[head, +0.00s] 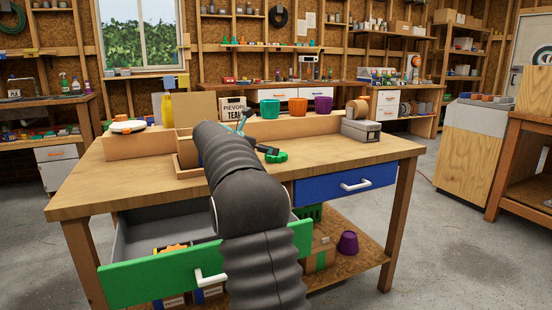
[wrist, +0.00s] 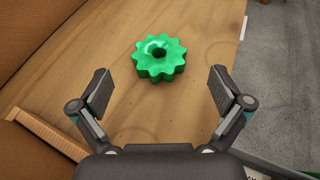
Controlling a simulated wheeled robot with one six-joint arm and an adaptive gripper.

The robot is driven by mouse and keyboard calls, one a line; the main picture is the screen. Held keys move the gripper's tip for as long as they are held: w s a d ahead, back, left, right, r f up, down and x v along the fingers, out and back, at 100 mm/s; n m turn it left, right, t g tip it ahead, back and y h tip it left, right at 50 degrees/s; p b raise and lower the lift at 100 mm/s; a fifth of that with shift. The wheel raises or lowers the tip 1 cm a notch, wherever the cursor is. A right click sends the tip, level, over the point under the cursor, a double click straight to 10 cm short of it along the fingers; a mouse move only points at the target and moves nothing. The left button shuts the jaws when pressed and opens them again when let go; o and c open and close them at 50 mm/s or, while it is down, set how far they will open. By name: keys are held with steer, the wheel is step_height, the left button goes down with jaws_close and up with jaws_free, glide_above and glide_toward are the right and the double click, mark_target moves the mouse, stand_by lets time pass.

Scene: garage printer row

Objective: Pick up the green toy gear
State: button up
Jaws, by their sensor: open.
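The green toy gear (wrist: 159,58) lies flat on the wooden workbench top (wrist: 140,123) in the wrist view. It has rounded teeth and a round hole in its middle. My gripper (wrist: 161,84) is open and empty, with its fingers spread wide. The gear is beyond the fingertips, roughly centred between them, and neither finger appears to touch it. In the head view, part of a green gear (head: 276,157) shows on the bench just right of my arm. My gripper (head: 246,125) is mostly hidden behind my arm there.
Teal, orange (head: 270,109) and purple (head: 323,105) pots stand along the bench's back. A grey box-like device (head: 361,131) is at the right end. The green-fronted drawer (head: 150,279) stands open below. The bench top's right part is mostly clear.

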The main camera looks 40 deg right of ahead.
steer(key=x, duration=0.6)
steer(key=shift+w+f, duration=0.1)
steer(key=shift+f, duration=0.4)
steer(key=c, duration=1.2)
